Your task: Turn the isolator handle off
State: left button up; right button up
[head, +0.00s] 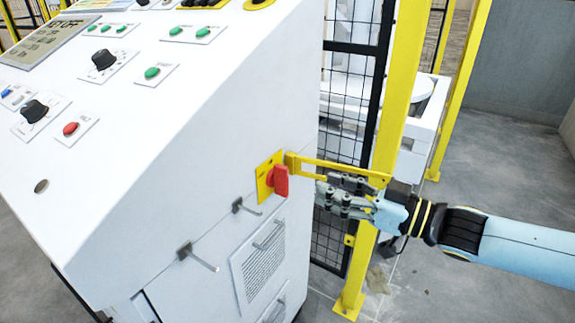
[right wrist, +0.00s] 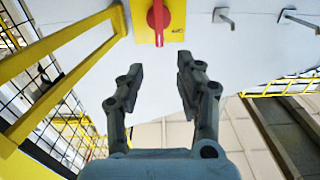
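The red isolator handle (head: 280,181) sits on a yellow plate (head: 264,186) on the side of the white control cabinet (head: 200,170). In the right wrist view the red handle (right wrist: 158,16) is at the top centre on its yellow plate (right wrist: 177,28), its long side upright in the picture. My right gripper (head: 322,192) is just right of the handle in the head view, pointing at it and apart from it. In the right wrist view its two fingers (right wrist: 160,75) are spread with nothing between them, and the handle lies beyond the gap. My left gripper is not in view.
A yellow bar (head: 335,168) runs just above my right gripper, near the handle. A yellow post (head: 398,100) and black mesh fence (head: 350,100) stand behind the gripper. Metal pegs (head: 200,258) stick out of the cabinet below the handle. Buttons and black knobs (head: 104,60) cover the sloped top.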

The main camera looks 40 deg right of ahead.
aim_at(288, 172)
jog(key=x, duration=0.9)
jog(key=shift+d, duration=0.1)
jog(key=shift+w+a, duration=0.3)
jog(key=shift+w, duration=0.3)
grip_shut()
